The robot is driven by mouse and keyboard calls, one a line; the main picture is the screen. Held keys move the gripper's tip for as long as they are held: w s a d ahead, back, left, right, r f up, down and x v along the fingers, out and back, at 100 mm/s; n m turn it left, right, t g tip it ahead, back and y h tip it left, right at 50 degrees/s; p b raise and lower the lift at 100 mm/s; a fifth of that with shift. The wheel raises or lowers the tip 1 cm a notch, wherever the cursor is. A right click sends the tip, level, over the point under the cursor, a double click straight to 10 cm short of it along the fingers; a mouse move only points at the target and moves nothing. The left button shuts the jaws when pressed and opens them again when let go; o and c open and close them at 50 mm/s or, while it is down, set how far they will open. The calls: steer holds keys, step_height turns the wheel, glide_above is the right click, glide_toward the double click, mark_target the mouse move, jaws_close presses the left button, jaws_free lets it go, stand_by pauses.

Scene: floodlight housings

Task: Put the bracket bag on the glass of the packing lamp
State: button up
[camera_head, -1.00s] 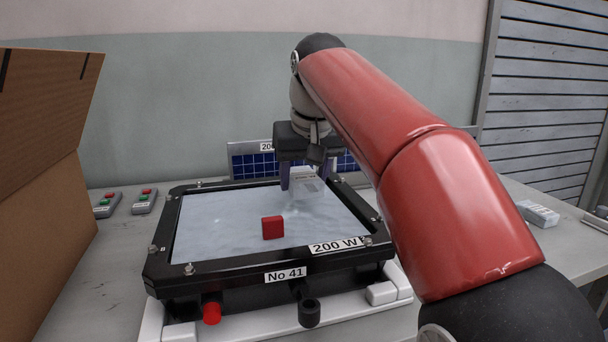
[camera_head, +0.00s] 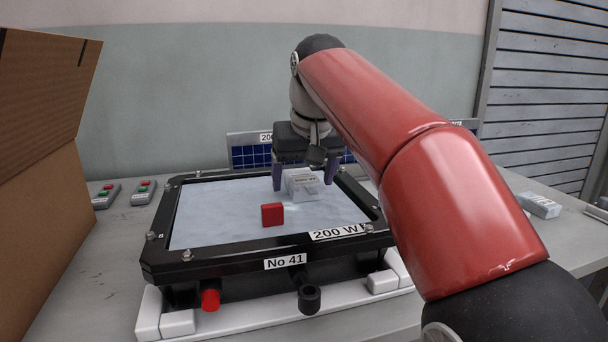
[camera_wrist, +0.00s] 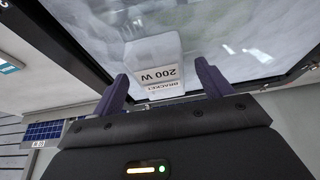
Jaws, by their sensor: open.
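The lamp (camera_head: 214,262), a black-framed floodlight marked "No 41" and "200 W", lies face up with its pale glass (camera_head: 225,215) on top. The bracket bag (camera_head: 303,186), clear with a white label, lies on the far right part of the glass. In the wrist view the bag (camera_wrist: 158,48) shows a label reading "BRACKET" and "200 W". My gripper (camera_head: 304,183) is open, with one finger on each side of the bag and gaps between. The wrist view also shows my gripper (camera_wrist: 163,84) with its fingers spread around the label end.
A small red block (camera_head: 272,214) stands on the glass in front of the bag. A cardboard box (camera_head: 45,190) is at the left. Two button boxes (camera_head: 143,193) lie behind it. Blue panels (camera_head: 245,157) stand at the back. A small pale pack (camera_head: 539,205) lies at the right.

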steer(key=p+v, duration=0.2)
steer(key=v, duration=0.5)
steer(key=shift+s+d+r, duration=0.1)
steer(key=shift+s+r, duration=0.05)
steer(key=shift+r, duration=0.2)
